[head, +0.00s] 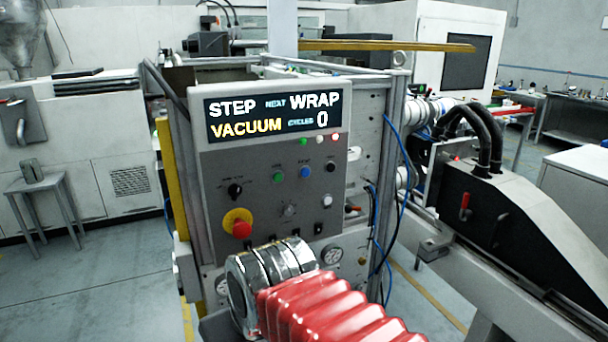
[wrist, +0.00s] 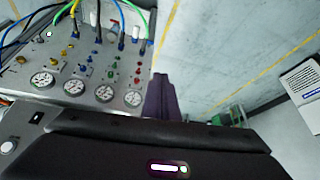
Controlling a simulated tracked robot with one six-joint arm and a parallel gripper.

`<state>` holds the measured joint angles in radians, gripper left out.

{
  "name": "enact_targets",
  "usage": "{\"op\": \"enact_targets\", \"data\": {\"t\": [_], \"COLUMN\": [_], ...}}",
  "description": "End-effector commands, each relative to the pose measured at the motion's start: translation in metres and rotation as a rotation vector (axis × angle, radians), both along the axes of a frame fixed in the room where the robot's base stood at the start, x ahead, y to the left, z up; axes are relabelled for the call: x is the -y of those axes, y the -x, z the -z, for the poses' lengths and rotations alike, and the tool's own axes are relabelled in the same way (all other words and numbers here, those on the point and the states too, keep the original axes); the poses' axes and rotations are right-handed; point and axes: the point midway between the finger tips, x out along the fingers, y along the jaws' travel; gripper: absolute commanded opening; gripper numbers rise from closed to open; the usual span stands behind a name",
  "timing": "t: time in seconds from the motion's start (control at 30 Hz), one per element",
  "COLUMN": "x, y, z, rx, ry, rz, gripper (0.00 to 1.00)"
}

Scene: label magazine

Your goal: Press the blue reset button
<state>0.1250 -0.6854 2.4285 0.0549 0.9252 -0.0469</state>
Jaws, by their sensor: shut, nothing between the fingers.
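The blue button (head: 305,172) is on the grey control panel (head: 215,160) in the head view, below the lit display, between a green button (head: 277,177) and a black one (head: 330,167). Nothing covers it there. I cannot make it out in the wrist view. My gripper (wrist: 161,82) shows in the wrist view as dark fingers, closed together and empty, pointing past the right edge of a plate with gauges. In the head view my red, ribbed arm covers the area below the panel, and the fingers are hidden.
A red stop button (head: 241,229) on a yellow base and a black knob (head: 234,190) are on the panel's left. Gauges (wrist: 103,93) and coloured hoses are close to my gripper. A black machine housing (head: 490,220) stands at right. Open floor lies left.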

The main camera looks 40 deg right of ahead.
Motion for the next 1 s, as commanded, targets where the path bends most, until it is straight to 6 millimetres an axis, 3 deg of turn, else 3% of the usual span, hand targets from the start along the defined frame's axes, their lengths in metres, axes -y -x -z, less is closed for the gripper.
{"op": "enact_targets", "data": {"t": [0.5,0.8,1.0], "x": [0.124,0.192,0.208], "y": [-0.052,-0.059,-0.052], "z": [-0.050,-0.067,-0.084], "rx": [-0.026,-0.015,0.025], "ry": [-0.146,-0.214,-0.332], "rz": [0.388,0.547,0.650], "gripper": [0.00,0.00,0.00]}}
